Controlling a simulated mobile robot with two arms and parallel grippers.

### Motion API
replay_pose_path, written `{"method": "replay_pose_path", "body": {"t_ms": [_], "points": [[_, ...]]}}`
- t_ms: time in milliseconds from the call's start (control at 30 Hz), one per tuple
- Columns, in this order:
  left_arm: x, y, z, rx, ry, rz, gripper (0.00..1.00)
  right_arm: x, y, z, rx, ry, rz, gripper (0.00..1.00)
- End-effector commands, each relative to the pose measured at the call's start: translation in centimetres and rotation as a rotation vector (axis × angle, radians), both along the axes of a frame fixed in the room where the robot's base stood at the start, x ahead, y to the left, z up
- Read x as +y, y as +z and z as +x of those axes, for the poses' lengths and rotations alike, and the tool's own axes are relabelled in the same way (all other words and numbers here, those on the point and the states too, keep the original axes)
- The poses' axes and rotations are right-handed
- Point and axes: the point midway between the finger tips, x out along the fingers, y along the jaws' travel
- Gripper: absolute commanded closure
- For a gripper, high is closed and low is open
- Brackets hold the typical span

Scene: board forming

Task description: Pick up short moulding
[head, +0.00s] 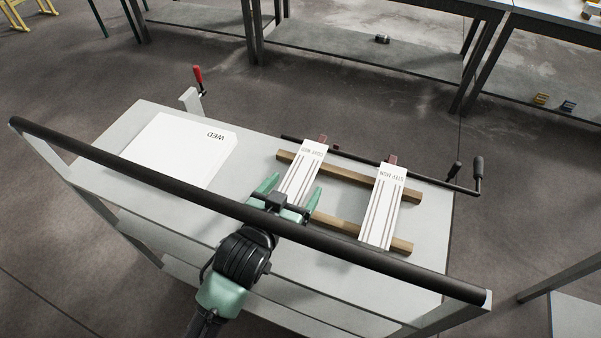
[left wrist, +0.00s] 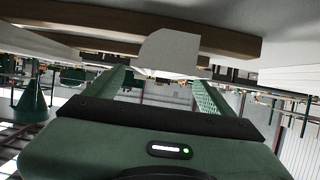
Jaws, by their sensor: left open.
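Two white grooved mouldings lie side by side across two wooden bars (head: 345,174) on the grey cart top. The left moulding (head: 308,163) has small print at its far end that I cannot read surely. The right moulding (head: 385,205) is labelled with a word beginning "STEP". My left gripper (head: 294,187) is open, with its green fingers on either side of the left moulding's near part. In the left wrist view the end of a white piece (left wrist: 168,52) shows between the open fingers (left wrist: 160,90). Contact cannot be told. My right gripper is not in view.
A white board marked "WED" (head: 178,150) lies at the cart's left. A black cart handle (head: 150,167) crosses in front of the mouldings. A red-handled clamp (head: 198,78) stands at the far-left edge; a black bar clamp (head: 430,181) lies behind the bars.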

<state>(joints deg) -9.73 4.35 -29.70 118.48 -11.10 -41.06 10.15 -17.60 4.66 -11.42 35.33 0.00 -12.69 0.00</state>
Motion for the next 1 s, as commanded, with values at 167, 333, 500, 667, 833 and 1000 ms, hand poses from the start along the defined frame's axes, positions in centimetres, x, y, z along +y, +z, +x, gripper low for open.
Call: {"method": "replay_pose_path", "body": {"t_ms": [167,333,500,667,833,1000], "points": [[-0.7,-0.3,2.4,-0.002,0.001,0.000,0.16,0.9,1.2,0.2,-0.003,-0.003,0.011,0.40],[-1.4,-1.3,4.3,0.000,0.002,-0.002,0.16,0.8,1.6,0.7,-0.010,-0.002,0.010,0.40],[-1.6,-1.7,4.7,-0.001,0.001,-0.002,0.16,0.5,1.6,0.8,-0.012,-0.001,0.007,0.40],[-1.6,-1.7,4.7,-0.001,0.001,-0.002,0.22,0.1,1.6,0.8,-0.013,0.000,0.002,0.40],[-1.6,-1.7,4.7,-0.001,0.001,-0.002,0.69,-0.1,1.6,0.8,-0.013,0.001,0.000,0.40],[-1.6,-1.5,4.7,-0.004,0.001,-0.005,1.00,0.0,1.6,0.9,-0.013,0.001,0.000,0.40]]}}
